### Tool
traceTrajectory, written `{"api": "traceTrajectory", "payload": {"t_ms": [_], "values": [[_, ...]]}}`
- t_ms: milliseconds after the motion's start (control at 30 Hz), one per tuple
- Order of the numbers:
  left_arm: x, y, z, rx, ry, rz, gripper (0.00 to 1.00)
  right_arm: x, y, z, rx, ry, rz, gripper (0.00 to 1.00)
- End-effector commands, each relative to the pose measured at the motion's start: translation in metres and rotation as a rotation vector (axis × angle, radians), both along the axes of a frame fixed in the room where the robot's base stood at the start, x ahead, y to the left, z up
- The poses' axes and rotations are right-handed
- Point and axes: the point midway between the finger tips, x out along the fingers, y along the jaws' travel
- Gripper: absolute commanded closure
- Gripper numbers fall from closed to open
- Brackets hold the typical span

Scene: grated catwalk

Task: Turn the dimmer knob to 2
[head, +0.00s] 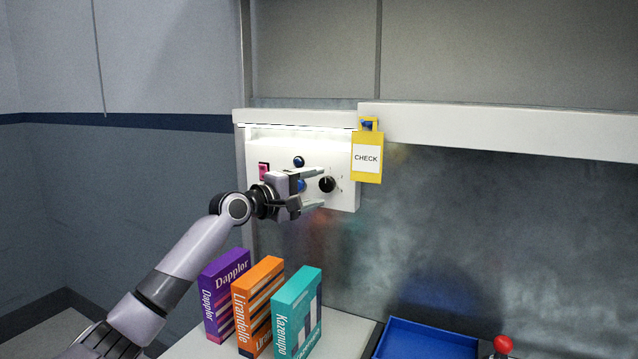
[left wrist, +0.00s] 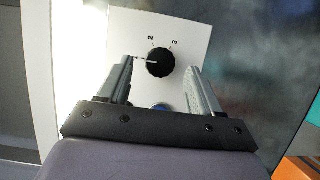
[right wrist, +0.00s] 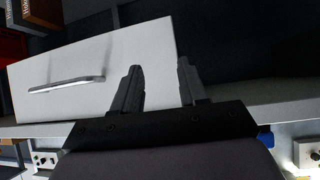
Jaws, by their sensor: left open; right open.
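The dimmer knob (head: 327,184) is a round black knob on the white control panel (head: 340,202). In the left wrist view the knob (left wrist: 160,64) shows a white pointer mark aimed left, away from the printed 2 and 3 above it. Any number at the pointer is not readable. My left gripper (head: 318,188) is open, its fingers reaching toward the knob, one on each side; I cannot tell whether they touch it. My right gripper (right wrist: 158,66) is open and empty in the right wrist view, in front of a white front with a bar handle; it is outside the head view.
The panel also has a red switch (head: 263,171) and blue buttons (head: 299,161). A yellow CHECK tag (head: 367,157) hangs at its right. Purple (head: 222,290), orange (head: 257,300) and teal (head: 297,315) boxes stand below, beside a blue tray (head: 425,342) and a red-topped object (head: 503,345).

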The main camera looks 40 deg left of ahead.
Motion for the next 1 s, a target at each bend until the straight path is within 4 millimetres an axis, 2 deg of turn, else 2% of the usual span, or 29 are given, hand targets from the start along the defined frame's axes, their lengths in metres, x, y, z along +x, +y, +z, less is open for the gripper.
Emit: {"api": "traceTrajectory", "payload": {"t_ms": [200,567,600,667,700,767,1000], "values": [[0.015,-0.001,0.001,-0.001,-0.002,0.0,0.36,0.0,0.0,0.005,0.0,0.0,0.0,0.57],[0.019,-0.002,0.0,0.001,0.0,0.0,0.36,0.0,0.0,0.005,0.0,0.0,0.0,0.57],[0.018,-0.002,0.0,0.001,0.0,0.0,0.42,0.0,0.0,0.005,0.0,0.0,0.0,0.57],[0.018,-0.002,0.0,0.001,0.0,0.0,0.62,0.0,0.0,0.005,0.0,0.0,0.0,0.57],[0.019,-0.002,0.0,0.001,0.0,0.0,0.75,0.0,0.0,0.005,0.0,0.0,0.0,0.57],[0.018,-0.002,0.0,0.001,0.0,0.0,0.92,0.0,0.0,0.005,0.0,0.0,0.0,0.57],[0.018,-0.002,0.0,0.012,0.004,0.0,0.92,0.001,0.0,0.007,0.0,-0.001,0.0,0.57]]}}
